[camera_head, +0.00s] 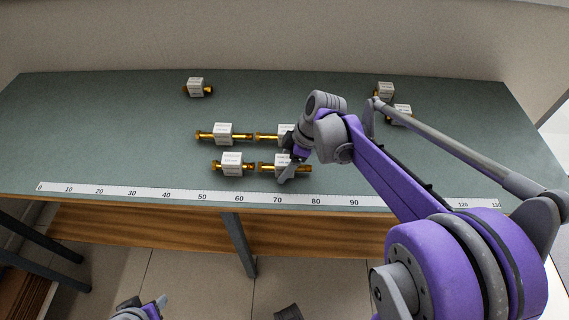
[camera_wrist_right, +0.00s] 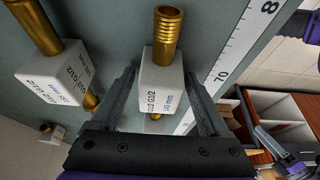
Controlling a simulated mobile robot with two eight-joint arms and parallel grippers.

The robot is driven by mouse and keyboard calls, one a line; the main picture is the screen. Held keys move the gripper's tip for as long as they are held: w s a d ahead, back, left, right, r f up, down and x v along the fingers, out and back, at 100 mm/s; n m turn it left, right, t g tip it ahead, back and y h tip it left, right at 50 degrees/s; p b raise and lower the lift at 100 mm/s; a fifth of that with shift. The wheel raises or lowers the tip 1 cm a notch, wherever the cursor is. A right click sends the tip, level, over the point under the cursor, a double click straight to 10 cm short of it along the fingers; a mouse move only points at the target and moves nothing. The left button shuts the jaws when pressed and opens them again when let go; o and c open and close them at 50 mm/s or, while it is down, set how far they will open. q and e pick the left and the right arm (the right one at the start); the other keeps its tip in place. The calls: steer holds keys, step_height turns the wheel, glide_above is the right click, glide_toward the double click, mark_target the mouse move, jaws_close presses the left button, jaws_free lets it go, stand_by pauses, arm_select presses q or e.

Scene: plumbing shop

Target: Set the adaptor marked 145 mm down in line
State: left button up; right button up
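The adaptor marked 145 mm (camera_wrist_right: 162,78) is a white block with brass threaded ends. It appears to lie on the bench, in line with another adaptor (camera_head: 232,163) to its left, their ends close together. In the head view the 145 mm adaptor (camera_head: 280,160) is partly covered by my right gripper (camera_head: 290,168). My right gripper (camera_wrist_right: 160,75) has its fingers on either side of the block, with narrow gaps showing, so it looks open. Of my left gripper (camera_head: 150,305) only a part shows at the bottom edge; its fingers are not clear.
Behind lies a second row of two adaptors (camera_head: 224,134) (camera_head: 284,132). One adaptor (camera_head: 196,87) lies at the back left and two (camera_head: 385,90) (camera_head: 401,113) at the back right. A ruler strip (camera_head: 140,193) runs along the front edge. The bench's left side is clear.

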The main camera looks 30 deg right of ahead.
steer(key=shift+r, duration=0.2)
steer(key=p+v, duration=0.2)
steer(key=v, duration=1)
steer(key=s+a+f+m, duration=0.1)
steer(key=s+a, duration=0.1)
steer(key=s+a+f+m+h, duration=0.1)
steer(key=s+a+f+m, duration=0.1)
steer(key=s+a+f+m+h, duration=0.1)
steer(key=s+a+f+m, duration=0.1)
steer(key=shift+s+a+f+t+b, duration=0.15)
steer(key=shift+s+a+t+b, duration=0.15)
steer(key=shift+a, duration=0.1)
steer(key=s+a+f+m+t+h, duration=0.2)
steer(key=s+a+f+m, duration=0.2)
steer(key=s+f+m, duration=0.2)
steer(key=shift+s+f+m, duration=0.4)
steer(key=shift+s+f, duration=0.3)
steer(key=shift+s, duration=0.15)
